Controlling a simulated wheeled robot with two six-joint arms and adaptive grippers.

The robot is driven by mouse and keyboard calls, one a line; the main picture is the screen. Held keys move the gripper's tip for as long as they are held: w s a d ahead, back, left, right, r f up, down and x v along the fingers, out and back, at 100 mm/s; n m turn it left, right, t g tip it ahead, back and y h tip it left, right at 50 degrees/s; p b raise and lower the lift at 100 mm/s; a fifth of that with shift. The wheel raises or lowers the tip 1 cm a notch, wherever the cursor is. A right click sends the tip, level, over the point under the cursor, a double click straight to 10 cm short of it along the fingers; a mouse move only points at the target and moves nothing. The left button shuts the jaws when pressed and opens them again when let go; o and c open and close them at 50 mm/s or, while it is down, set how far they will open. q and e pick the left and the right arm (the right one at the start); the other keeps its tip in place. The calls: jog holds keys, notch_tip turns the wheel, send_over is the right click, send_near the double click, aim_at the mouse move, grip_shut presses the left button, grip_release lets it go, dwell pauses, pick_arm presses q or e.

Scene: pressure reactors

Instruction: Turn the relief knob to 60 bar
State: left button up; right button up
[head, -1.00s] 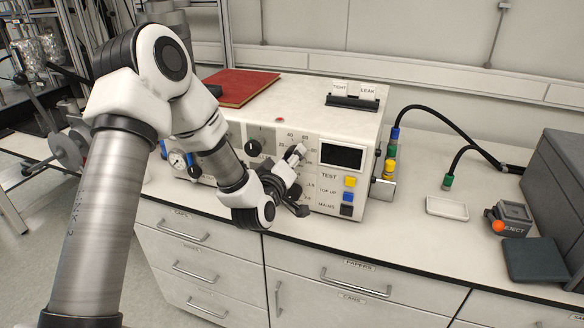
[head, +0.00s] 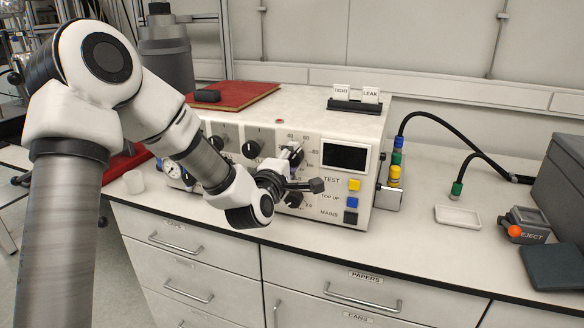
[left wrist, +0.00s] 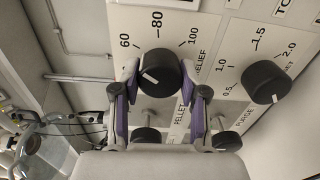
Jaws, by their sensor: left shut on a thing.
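The relief knob (left wrist: 158,75) is black and round with a white pointer mark, seen in the left wrist view under the numbers 60, 80 and 100. Its mark is tilted toward the upper left, on the 60 side; the exact reading is unclear. My left gripper (left wrist: 164,90) has one purple-padded finger on each side of the knob and is shut on it. In the head view, my left gripper (head: 303,171) is at the front panel of the white reactor unit (head: 300,112) and largely hides the knob. My right gripper is out of view.
Another knob (left wrist: 265,82) is close on the right in the wrist view, with more knobs below. Yellow, blue and black buttons (head: 352,202) sit right of my gripper. A red book (head: 238,96) lies on the unit. A white tray (head: 457,216) is on the bench at right.

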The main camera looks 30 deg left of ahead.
pick_arm(q)
jog(key=shift+n+b, duration=0.3)
jog(key=shift+n, duration=0.2)
jog(key=o, duration=1.1)
jog(key=shift+o, duration=0.2)
jog(key=v, duration=0.7)
jog(key=shift+s, duration=0.25)
